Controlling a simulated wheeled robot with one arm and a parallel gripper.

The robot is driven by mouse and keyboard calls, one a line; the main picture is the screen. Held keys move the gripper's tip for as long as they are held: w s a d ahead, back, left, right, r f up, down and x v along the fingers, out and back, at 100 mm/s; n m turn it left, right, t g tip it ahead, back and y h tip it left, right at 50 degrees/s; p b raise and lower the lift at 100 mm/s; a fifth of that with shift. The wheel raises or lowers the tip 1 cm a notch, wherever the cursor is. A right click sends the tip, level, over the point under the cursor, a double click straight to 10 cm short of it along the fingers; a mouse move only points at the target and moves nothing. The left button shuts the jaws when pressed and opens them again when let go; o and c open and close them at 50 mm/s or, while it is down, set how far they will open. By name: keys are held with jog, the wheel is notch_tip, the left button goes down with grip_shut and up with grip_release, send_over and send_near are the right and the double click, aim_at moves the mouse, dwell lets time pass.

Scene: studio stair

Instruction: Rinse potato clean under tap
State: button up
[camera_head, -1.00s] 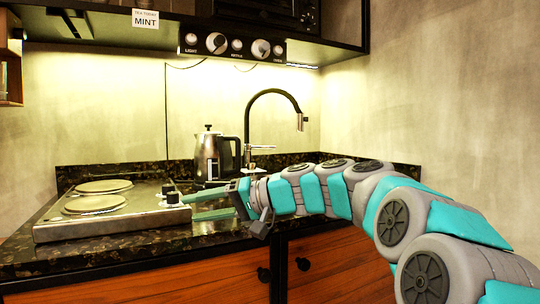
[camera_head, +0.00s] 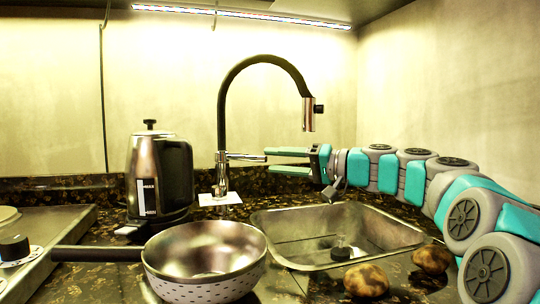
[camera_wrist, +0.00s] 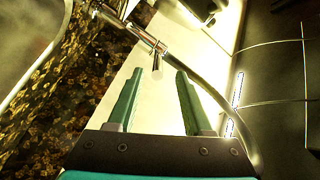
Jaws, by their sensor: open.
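Two brown potatoes, one nearer (camera_head: 366,281) and one farther right (camera_head: 432,259), lie on the counter at the front edge of the sink (camera_head: 385,230). The tap (camera_head: 222,115) has a black arched neck with a metal spout (camera_head: 308,114) hanging over the sink. Its metal lever (camera_head: 246,157) points right from the base. My gripper (camera_head: 268,161) is open and empty, its green fingers pointing left at the lever's end. In the wrist view the fingers (camera_wrist: 159,72) point toward the tap lever (camera_wrist: 150,40); I cannot tell whether they touch it. No water is visible.
A pan (camera_head: 205,284) with a dark handle sits left of the sink, in front. A steel kettle (camera_head: 150,170) stands behind it, left of the tap. The hotplate (camera_head: 40,250) is at the far left. The sink looks empty apart from its drain.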

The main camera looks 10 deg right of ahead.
aim_at(251, 158)
jog(key=x, duration=0.4)
jog(key=p+x, duration=0.1)
jog(key=x, duration=0.2)
jog(key=shift+w+a, duration=0.15)
jog(key=shift+w, duration=0.35)
jog(key=shift+c, duration=0.3)
grip_shut()
dwell(0.8)
